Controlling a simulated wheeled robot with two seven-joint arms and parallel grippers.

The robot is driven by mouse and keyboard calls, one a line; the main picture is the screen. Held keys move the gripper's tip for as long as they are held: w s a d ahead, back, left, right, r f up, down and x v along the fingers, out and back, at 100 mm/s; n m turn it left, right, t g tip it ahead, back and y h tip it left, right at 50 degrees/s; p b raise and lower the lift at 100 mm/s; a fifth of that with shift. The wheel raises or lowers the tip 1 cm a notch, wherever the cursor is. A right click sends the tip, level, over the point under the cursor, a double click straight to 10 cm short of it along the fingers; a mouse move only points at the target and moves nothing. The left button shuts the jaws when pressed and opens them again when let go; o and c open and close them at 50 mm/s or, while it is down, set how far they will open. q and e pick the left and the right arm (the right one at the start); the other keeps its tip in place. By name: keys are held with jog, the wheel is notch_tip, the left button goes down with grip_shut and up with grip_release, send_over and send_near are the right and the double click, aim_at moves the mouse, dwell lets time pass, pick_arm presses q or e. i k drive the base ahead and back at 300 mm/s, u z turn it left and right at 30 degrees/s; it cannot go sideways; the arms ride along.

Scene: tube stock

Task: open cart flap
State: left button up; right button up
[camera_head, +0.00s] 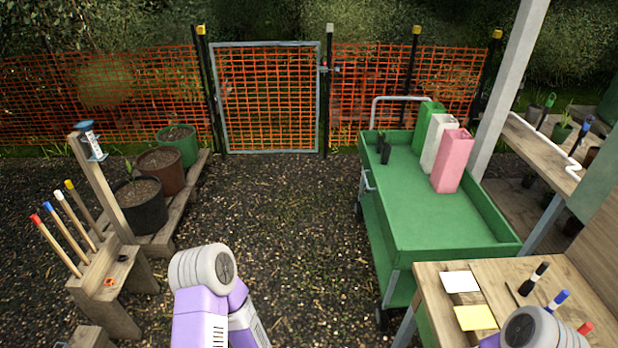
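The green cart (425,215) stands right of centre on the gravel, with a grey push handle (400,98) at its far end. Raised walls show along its far and right sides. A small grey metal fitting (368,181) sits on its left side; I cannot tell whether it is the flap's latch or whether the flap is up or down. Green, white and pink tall containers (453,160) and small dark pots stand in the cart. My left arm's purple link and grey joint show at bottom centre-left, my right arm's joint at bottom right. Neither gripper shows.
A wooden table (435,285) with a white card, a yellow card and markers overlaps the cart's near end. A wooden stand (105,270) with coloured sticks and a bench with pots are left. Open gravel (275,210) lies between, up to the mesh gate (268,100).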

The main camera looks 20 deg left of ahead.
aim_at(391, 239)
jog(key=u, duration=0.45)
jog(key=i, duration=1.15)
jog(key=u, duration=0.3)
jog(key=i, duration=1.45)
jog(key=z, duration=0.4)
